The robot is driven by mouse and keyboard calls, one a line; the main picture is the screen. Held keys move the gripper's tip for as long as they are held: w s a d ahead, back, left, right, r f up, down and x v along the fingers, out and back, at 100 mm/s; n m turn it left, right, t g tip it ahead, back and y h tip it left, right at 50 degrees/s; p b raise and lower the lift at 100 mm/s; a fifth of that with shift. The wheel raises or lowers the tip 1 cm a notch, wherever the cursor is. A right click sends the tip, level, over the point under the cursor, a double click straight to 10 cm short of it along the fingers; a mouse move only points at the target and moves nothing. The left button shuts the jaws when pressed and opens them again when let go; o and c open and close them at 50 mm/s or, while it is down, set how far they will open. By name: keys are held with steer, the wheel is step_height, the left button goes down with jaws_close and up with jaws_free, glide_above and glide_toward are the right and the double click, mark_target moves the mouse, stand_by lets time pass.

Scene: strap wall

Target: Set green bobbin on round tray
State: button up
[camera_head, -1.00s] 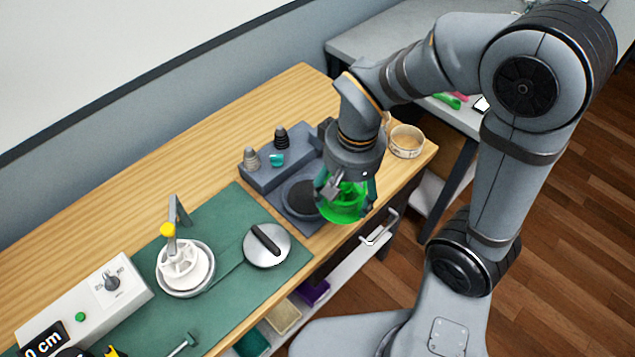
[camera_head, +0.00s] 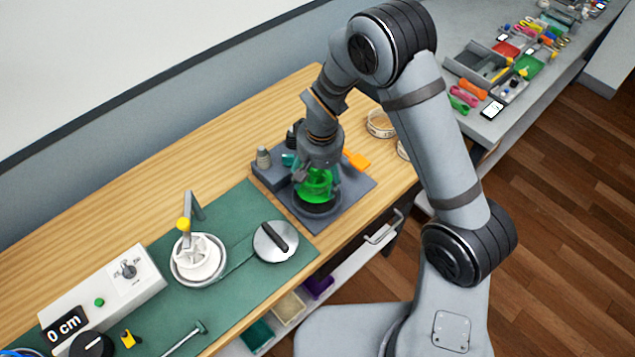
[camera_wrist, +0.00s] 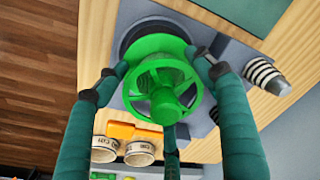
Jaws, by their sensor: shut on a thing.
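The green bobbin (camera_head: 316,184) is held in my gripper (camera_head: 317,188), whose teal fingers are shut around it. In the wrist view the spoked bobbin (camera_wrist: 163,82) sits between the fingers (camera_wrist: 157,76). A dark round disc (camera_head: 316,210), which looks like the round tray, lies on a grey base. The bobbin is over this disc. The disc also shows behind the bobbin in the wrist view (camera_wrist: 131,38). I cannot tell whether the bobbin touches the disc; the bobbin hides part of it.
Striped and dark cones (camera_head: 263,157) stand on the base's raised back edge. An orange piece (camera_head: 357,160) and round cups (camera_head: 381,124) are close by on the right.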

step_height(320, 180, down, 3)
steer(key=shift+f+p, duration=0.2)
steer(key=shift+p, duration=0.3)
steer(key=shift+f+b, duration=0.35)
steer(key=shift+b, duration=0.2)
steer(key=shift+f+b, duration=0.3)
steer(key=shift+b, duration=0.05)
steer(key=o, duration=1.3)
steer(key=shift+r, duration=0.1)
steer(key=shift+o, duration=0.2)
